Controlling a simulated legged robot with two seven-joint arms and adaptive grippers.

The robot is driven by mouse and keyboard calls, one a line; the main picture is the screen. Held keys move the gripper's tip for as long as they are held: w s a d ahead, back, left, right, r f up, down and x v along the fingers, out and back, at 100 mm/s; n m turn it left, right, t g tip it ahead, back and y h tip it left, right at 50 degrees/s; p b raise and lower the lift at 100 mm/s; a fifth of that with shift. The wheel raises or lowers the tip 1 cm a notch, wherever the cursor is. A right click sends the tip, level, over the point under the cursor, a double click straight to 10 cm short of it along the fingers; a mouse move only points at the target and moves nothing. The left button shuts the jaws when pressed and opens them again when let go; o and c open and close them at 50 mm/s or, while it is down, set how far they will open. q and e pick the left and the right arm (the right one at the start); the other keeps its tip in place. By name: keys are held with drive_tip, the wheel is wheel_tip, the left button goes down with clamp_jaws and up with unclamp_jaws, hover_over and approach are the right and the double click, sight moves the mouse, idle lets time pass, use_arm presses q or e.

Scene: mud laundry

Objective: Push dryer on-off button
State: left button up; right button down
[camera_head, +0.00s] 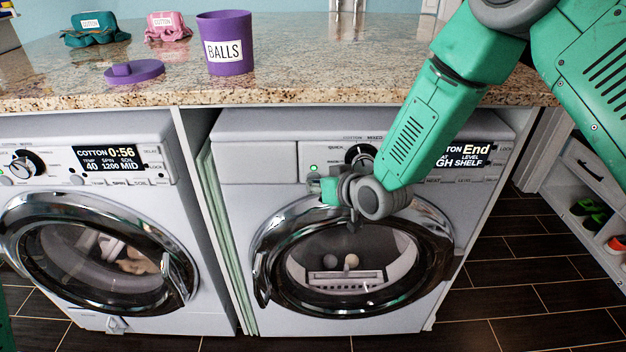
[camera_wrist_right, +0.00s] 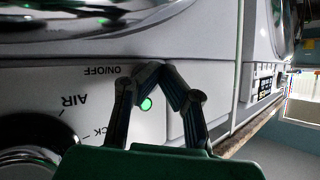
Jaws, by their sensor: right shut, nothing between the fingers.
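The dryer (camera_head: 250,190) is the white machine on the right, with a round glass door and a display (camera_head: 467,155) reading "COTTON End". Its on-off button shows a green light (camera_head: 314,168) on the front panel; the light also shows in the right wrist view (camera_wrist_right: 146,104), below an upside-down "ON/OFF" label (camera_wrist_right: 102,71). My right gripper (camera_head: 318,186) is shut and empty, close to the panel by the light. In the right wrist view its fingertips (camera_wrist_right: 160,68) meet, with the light framed between the fingers. I cannot tell whether they touch the panel. My left gripper is not in view.
A washer (camera_head: 100,200) showing "COTTON 0:56" stands to the left. A granite counter (camera_head: 300,75) above holds a purple "BALLS" container (camera_head: 225,62), its lid (camera_head: 134,72) and two small bundles. The dryer's dial (camera_head: 358,154) lies right of the gripper. Shoe shelves stand at the right.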

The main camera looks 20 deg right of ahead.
idle(0.5)
drive_tip(key=shift+s+a, duration=0.15)
drive_tip(key=shift+s, duration=0.3)
drive_tip(key=shift+s, duration=0.15)
drive_tip(key=s, duration=0.1)
drive_tip(key=s+a+p, duration=0.1)
drive_tip(key=s, duration=0.3)
drive_tip(key=shift+s+a+p, duration=0.25)
drive_tip(key=shift+a+p, duration=0.05)
drive_tip(key=shift+a, duration=0.05)
